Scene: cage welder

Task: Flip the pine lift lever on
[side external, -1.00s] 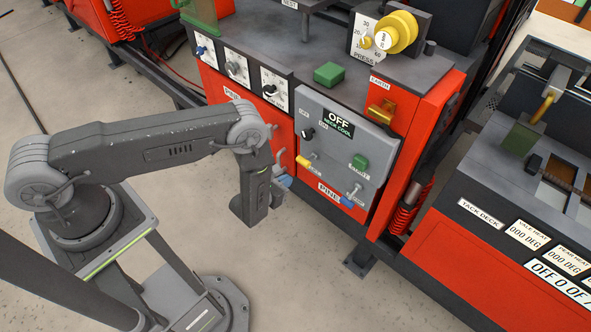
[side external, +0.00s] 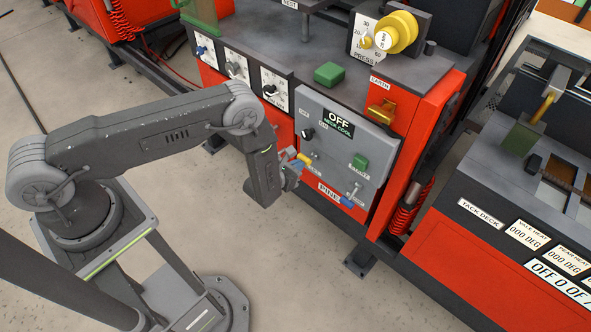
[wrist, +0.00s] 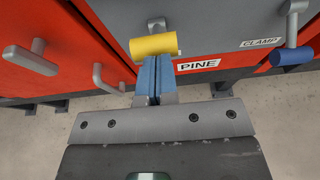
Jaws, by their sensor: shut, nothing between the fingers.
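A lever with a yellow handle (side external: 304,159) sits at the lower left of the grey control panel (side external: 341,118); I take it as the pine lift lever, though its small label is not readable. The handle also shows in the wrist view (wrist: 153,45), beside a PINE sign (wrist: 198,64). My gripper (side external: 293,170) is shut and empty. Its blue fingertips (wrist: 151,62) are just below the yellow handle and appear to touch it; a small gap cannot be ruled out. The fingers partly hide the lever's lower area in the side view.
A blue-handled lever (wrist: 291,56) marked CLAMP is to the right. A green button (side external: 360,161) and a black knob (side external: 307,134) are on the panel, with a display (side external: 340,122) reading OFF. Grey handles (wrist: 36,58) stick out from red doors at left.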

